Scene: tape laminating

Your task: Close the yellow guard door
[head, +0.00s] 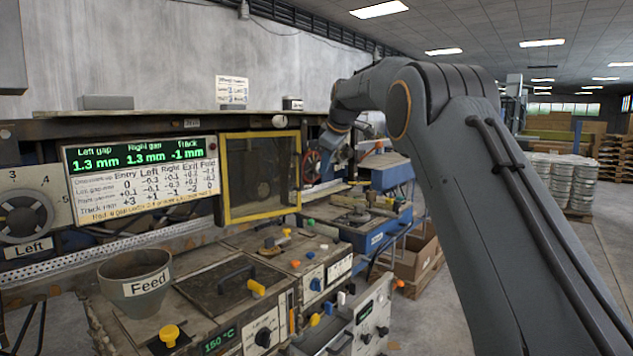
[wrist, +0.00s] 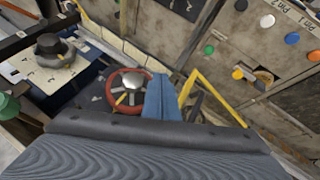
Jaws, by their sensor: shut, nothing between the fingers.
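The yellow guard door (head: 260,176) is a yellow frame around a dark see-through panel. It stands right of the display panel in the head view, with its broad face toward the camera. I cannot tell its exact angle. Part of its yellow frame (wrist: 222,100) shows in the wrist view. My gripper (head: 329,151) is at the end of my arm, right of the door. In the wrist view its blue fingers (wrist: 163,97) are shut and empty, close beside the frame. I cannot tell whether they touch it.
A red handwheel (wrist: 127,91) lies just left of the fingers in the wrist view. The display panel (head: 141,180) is left of the door. A feed funnel (head: 135,280) and a bench with several coloured knobs are in front.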

